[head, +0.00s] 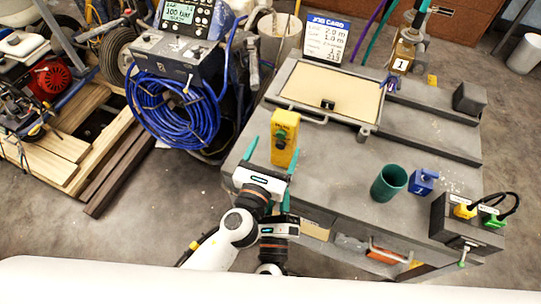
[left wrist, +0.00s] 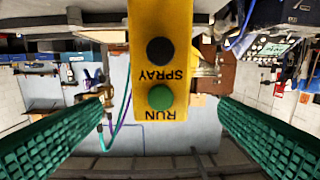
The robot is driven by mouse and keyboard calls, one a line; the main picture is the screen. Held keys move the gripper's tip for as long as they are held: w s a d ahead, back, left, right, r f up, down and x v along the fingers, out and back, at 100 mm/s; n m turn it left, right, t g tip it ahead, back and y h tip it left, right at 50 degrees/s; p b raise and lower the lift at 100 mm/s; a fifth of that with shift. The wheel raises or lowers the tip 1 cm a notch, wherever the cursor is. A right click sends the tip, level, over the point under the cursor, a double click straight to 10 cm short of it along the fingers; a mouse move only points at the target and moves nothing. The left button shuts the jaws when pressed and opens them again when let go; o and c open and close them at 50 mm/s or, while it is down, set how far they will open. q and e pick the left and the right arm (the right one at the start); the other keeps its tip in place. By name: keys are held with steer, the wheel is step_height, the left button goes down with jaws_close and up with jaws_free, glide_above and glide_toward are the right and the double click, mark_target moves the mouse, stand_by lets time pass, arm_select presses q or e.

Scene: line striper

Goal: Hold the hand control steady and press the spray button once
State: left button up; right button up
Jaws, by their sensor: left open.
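The hand control (head: 285,138) is a yellow box standing upright at the left edge of the grey cart top. In the left wrist view the hand control (left wrist: 160,15) fills the upper middle, lettering upside down. It shows a black SPRAY button (left wrist: 160,51) and a green RUN button (left wrist: 160,97). My left gripper (head: 270,155) is open and empty, just in front of the control. Its green fingers lie either side of the control in the left wrist view, with gaps visible. My right gripper (head: 279,228) is partly hidden behind the left arm; its fingers are unclear.
A green cup (head: 389,183), a blue block (head: 424,182) and a dark box with cables (head: 467,222) are on the cart's right. A framed tan panel (head: 325,92) lies behind the control. A blue hose coil (head: 172,112) hangs at left. The cart top's middle is clear.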

mark_target(287, 121)
arm_select(q)
steer(key=x, duration=1)
steer(key=shift+w+f, duration=0.1)
steer(key=shift+w, duration=0.1)
steer(key=shift+c, duration=0.5)
steer(key=c, duration=1.2)
steer(key=o, duration=0.5)
steer(key=c, duration=0.3)
steer(key=shift+c, duration=0.3)
arm_select(e)
jaws_close()
